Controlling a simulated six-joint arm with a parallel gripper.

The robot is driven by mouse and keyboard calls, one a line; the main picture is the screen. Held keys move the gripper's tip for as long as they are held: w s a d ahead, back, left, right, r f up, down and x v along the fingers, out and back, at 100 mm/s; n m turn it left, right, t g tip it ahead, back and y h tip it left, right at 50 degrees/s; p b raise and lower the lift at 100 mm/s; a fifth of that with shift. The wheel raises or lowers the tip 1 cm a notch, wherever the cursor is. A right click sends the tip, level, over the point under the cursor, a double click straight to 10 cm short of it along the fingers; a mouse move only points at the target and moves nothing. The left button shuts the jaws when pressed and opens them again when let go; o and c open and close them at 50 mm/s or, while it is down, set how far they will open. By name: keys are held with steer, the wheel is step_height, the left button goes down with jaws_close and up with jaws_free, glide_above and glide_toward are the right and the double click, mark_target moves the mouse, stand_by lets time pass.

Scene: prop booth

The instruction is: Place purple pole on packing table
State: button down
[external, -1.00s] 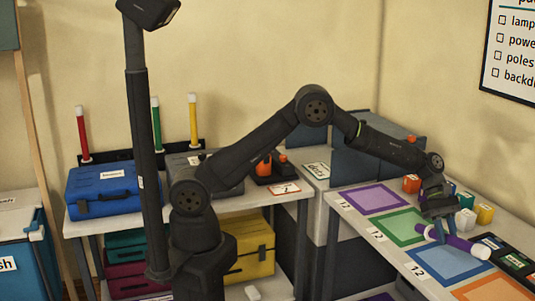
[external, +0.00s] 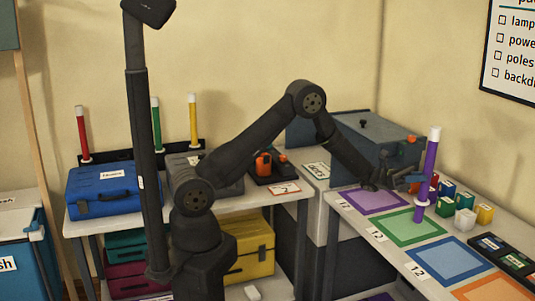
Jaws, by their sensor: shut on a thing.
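I cannot tell whether that end touches the surface. My gripper (external: 424,182) is shut on the pole at its middle, reaching in from the left. The jaws hide a short stretch of the pole.
Several small coloured blocks (external: 465,200) and a white block (external: 464,220) stand just right of the pole. Purple, blue (external: 450,260) and orange squares lie empty. A dark tray (external: 503,252) lies at the right edge. A grey case (external: 365,145) stands behind.

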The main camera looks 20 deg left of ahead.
step_height(320, 180, down, 6)
steer(key=w+t+h, duration=0.1)
steer(key=shift+w+a+f+n, duration=0.15)
steer(key=shift+a+f+n, duration=0.05)
steer(key=shift+a+n, duration=0.25)
steer(key=shift+f, duration=0.45)
stand_by(0.6)
steer(key=c, duration=1)
jaws_free()
steer(key=shift+f, duration=0.1)
steer(key=shift+c, duration=0.2)
steer(key=v, duration=0.7)
steer(key=shift+a, duration=0.25)
steer(key=shift+w, duration=0.1)
